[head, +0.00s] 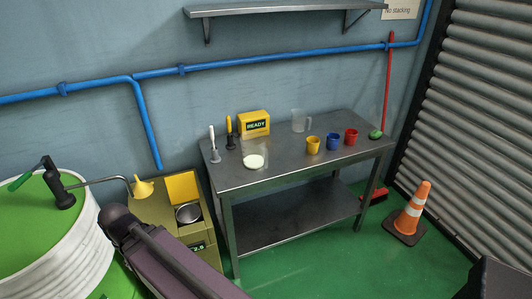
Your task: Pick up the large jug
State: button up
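A clear, see-through jug (298,121) with a handle on its right stands upright toward the back of the grey metal table (225,178). Nothing shows inside it. Another see-through vessel seems to stand nearer the front left, around a round white patch (254,161); its outline is too faint to tell its shape or compare sizes surely. Part of my arm crosses the lower left, apart from the table. My gripper is not in view.
Yellow (313,145), blue (333,141) and red (351,136) mugs stand right of the jug, nearer the front. A yellow READY box (254,124) and two upright handled tools are left. A green item (375,134) lies far right. An orange cone (413,208) stands on the floor.

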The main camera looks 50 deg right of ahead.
aim_at(255, 154)
jog(key=z, duration=1.25)
jog(key=i, duration=0.6)
jog(key=u, duration=0.05)
jog(key=k, duration=0.6)
jog(key=u, duration=0.1)
